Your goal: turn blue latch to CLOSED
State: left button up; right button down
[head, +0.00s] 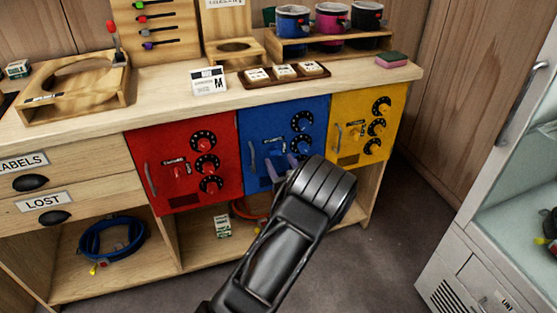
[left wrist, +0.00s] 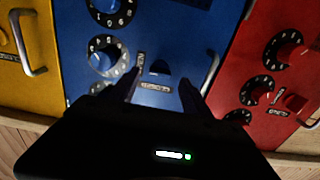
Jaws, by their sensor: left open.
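The blue door (head: 263,120) is in the middle of three coloured doors under the counter. Its blue latch shows in the left wrist view as a small dark-blue knob (left wrist: 160,69), above a small label plate (left wrist: 156,88). I cannot read which way the latch points. My left gripper (head: 284,170) is in front of the blue door and covers its lower part in the head view. In the left wrist view its open fingers (left wrist: 160,88) stand either side of the label plate, with nothing held between them. Contact with the latch cannot be told. My right gripper is not in view.
The blue door carries dials (head: 302,121) and a bar handle (head: 252,158). The red door (head: 150,150) and yellow door (head: 365,95) flank it. A white cabinet (head: 480,240) stands at the right.

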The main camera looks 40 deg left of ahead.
aim_at(275, 153)
pick_arm(q)
jog(key=shift+x, duration=1.2)
grip_shut()
